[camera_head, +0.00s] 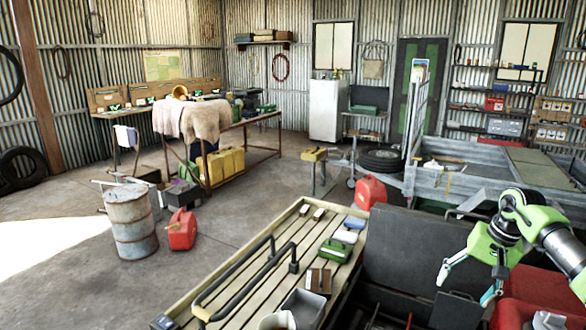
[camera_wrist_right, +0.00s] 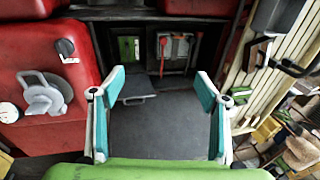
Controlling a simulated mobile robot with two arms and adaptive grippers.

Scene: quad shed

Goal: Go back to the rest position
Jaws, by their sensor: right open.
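My right gripper (camera_head: 465,286) is at the right of the head view, on a green and black arm that comes in from the right edge. Its two fingers are spread wide with nothing between them. In the right wrist view the open fingers with teal pads (camera_wrist_right: 160,88) stand over a dark flat surface (camera_wrist_right: 150,125), apart from it. My left gripper shows in neither view.
A slatted wooden bench (camera_head: 240,285) with black handles (camera_head: 245,270) and small items lies left of the gripper. A dark upright panel (camera_head: 408,245) stands beside it. Red bodywork (camera_head: 535,290) is below the arm. A grey trailer (camera_head: 470,180) stands behind. Concrete floor (camera_head: 90,260) is open at left.

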